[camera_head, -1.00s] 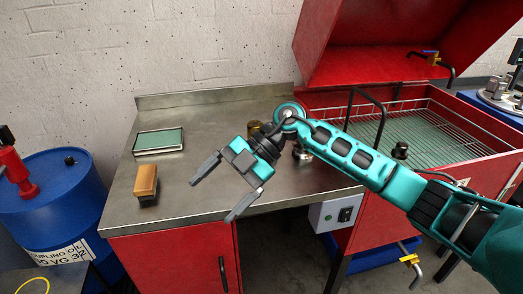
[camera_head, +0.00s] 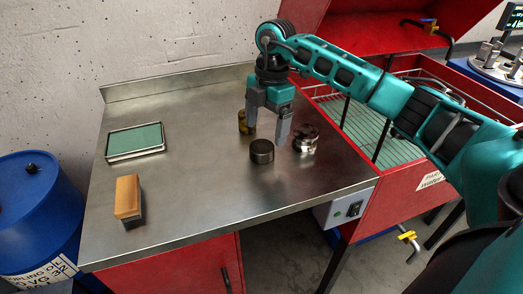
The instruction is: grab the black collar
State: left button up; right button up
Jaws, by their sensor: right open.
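The black collar (camera_head: 262,152) looks like a short dark cylinder with a flat top, standing upright on the steel bench top. My right gripper (camera_head: 266,133) points down with its fingers apart and empty, just behind and above the collar in the picture. I cannot tell how high the fingertips are above the bench. A brass-coloured cylinder (camera_head: 242,122) stands behind the left finger, partly hidden by it. A shiny silver part (camera_head: 305,140) stands right of the right finger. My left gripper is out of view.
The steel bench (camera_head: 190,190) is clear at its front and middle. A wooden-backed brush (camera_head: 128,198) and a green-topped tray (camera_head: 135,141) lie at the left. A red wash basin with a wire rack (camera_head: 370,133) adjoins on the right. A blue drum (camera_head: 35,215) stands at far left.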

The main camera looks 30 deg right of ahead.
aim_at(262, 146)
jog(key=f, duration=0.2)
jog(key=a+f, duration=0.1)
jog(key=f, duration=0.2)
jog(key=shift+s+f, duration=0.2)
jog(key=shift+f, duration=0.05)
jog(key=shift+c, duration=0.2)
jog(key=shift+r, duration=0.1)
jog(key=c, duration=1.5)
